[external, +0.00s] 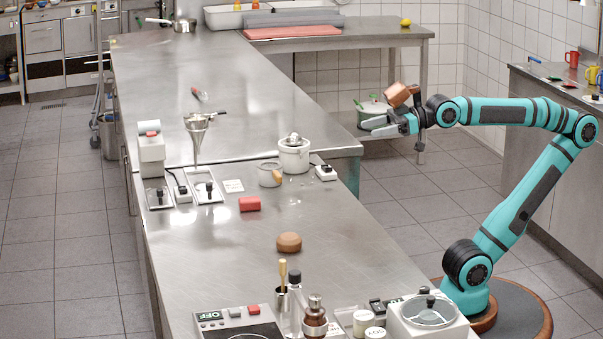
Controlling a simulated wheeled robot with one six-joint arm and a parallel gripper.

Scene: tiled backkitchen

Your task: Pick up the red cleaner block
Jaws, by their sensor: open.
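A small red block (249,203), which looks like the cleaner block, lies on the steel counter (200,250), left of a brown rounded block (289,242) and farther back. My gripper (378,125) is open at the end of the teal arm, raised to the right of the counter. It points left, well apart from the red block. No object shows between its fingers, though they are small in this view.
A white lidded pot (294,155), a grey cup (270,174) and a funnel stand (197,135) stand behind the red block. Bottles (314,318) and a glass-lidded appliance (428,312) crowd the near end. The counter around both blocks is clear.

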